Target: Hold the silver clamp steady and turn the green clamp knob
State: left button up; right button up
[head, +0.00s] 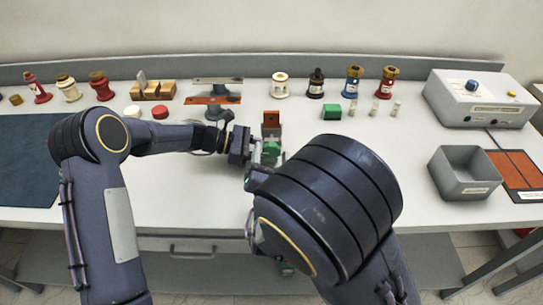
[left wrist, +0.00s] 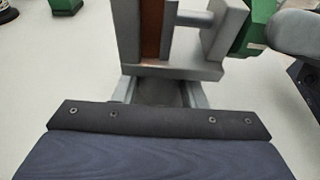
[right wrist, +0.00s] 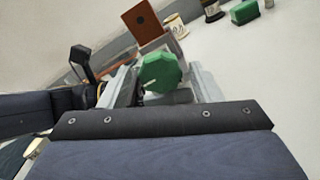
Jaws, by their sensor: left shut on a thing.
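The silver clamp (left wrist: 190,70) fills the top middle of the left wrist view, with a brown plate (left wrist: 151,30) in its jaw. My left gripper (left wrist: 160,92) is shut on the clamp's lower body. The green knob (right wrist: 161,72) faces the right wrist camera. My right gripper (right wrist: 168,88) is open, with its fingers on either side of the knob. A gap shows beside the right-hand finger; contact on the other side is unclear. In the head view the knob (head: 271,149) shows just below the brown plate (head: 271,121), and my right arm hides part of the clamp's surroundings.
A green block (head: 331,112) lies right of the clamp. A grey bin (head: 465,173) and a grey instrument box (head: 481,98) stand at the right. A dark mat (head: 25,160) covers the left.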

jog(key=c, duration=0.8)
jog(key=shift+n, duration=0.4)
jog(key=n, duration=0.6)
jog(key=shift+n, duration=0.3)
jog(key=n, duration=0.4)
jog(key=shift+f, duration=0.1)
jog(key=shift+n, duration=1.7)
